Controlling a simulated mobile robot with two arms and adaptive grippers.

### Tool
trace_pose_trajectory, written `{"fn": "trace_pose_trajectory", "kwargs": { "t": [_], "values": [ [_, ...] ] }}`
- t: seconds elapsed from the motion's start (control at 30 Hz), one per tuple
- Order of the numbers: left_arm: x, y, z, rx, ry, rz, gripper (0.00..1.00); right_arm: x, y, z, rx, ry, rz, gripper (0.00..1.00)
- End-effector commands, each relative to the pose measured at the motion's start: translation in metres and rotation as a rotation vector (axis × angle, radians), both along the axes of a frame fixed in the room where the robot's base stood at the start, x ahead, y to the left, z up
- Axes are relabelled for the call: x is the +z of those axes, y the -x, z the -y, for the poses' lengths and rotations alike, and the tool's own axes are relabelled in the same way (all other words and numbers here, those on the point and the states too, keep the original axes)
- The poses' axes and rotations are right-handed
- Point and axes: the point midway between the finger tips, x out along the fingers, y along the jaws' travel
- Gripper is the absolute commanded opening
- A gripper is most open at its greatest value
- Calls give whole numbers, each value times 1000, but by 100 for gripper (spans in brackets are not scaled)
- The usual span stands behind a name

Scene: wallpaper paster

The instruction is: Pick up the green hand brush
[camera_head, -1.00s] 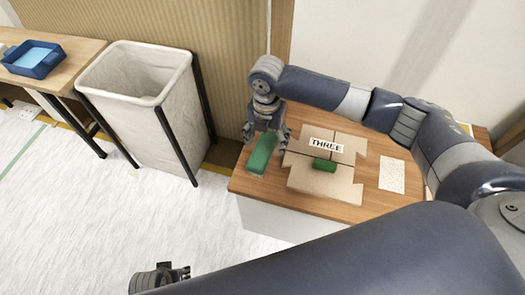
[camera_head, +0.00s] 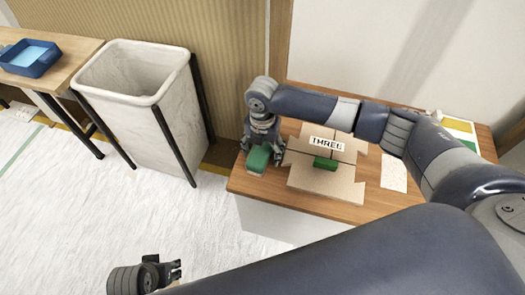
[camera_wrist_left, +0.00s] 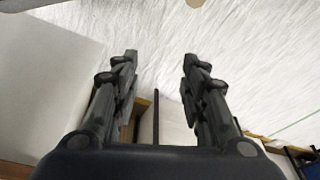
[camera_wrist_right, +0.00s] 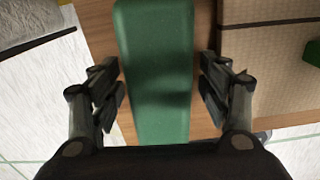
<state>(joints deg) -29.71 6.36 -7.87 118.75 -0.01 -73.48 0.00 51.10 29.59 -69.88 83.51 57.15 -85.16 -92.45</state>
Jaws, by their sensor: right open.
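The green hand brush (camera_head: 258,158) lies at the left end of the wooden table, partly hidden under my right gripper (camera_head: 262,142). In the right wrist view the brush (camera_wrist_right: 157,65) runs lengthwise between the two spread fingers of my right gripper (camera_wrist_right: 161,88), with a gap on each side. The right gripper is open, pointing down, close above the brush. My left gripper (camera_head: 178,270) is low at the bottom left of the head view, over the floor. In the left wrist view its fingers (camera_wrist_left: 161,75) are apart with nothing between them.
Cardboard (camera_head: 340,185) with a "THREE" label (camera_head: 328,144) and a small green block (camera_head: 326,163) lie right of the brush on the table (camera_head: 300,205). A white bin (camera_head: 165,120) stands left. A second table holds a blue tray (camera_head: 32,58). Floor in front is clear.

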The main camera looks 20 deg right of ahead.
Motion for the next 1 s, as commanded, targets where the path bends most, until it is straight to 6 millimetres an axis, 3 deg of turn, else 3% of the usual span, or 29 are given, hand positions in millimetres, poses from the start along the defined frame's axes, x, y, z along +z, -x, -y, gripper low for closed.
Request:
{"fn": "trace_pose_trajectory", "kwargs": {
  "t": [0.03, 0.27, 0.77, 1.0],
  "values": [
    [0, 0, 0, 0, 0, 0, 40, 0, 0, 0, 0, 0, 0, 70],
    [0, 0, 0, 0, 0, 0, 40, 0, 0, 0, 0, 0, 0, 18],
    [0, -1, 1, 0, 2, 7, 40, 7, 0, 0, 0, -1, 2, 18],
    [-32, 3, 0, -3, -1, -20, 40, 37, -1, 0, -1, -3, 3, 18]
  ]
}}
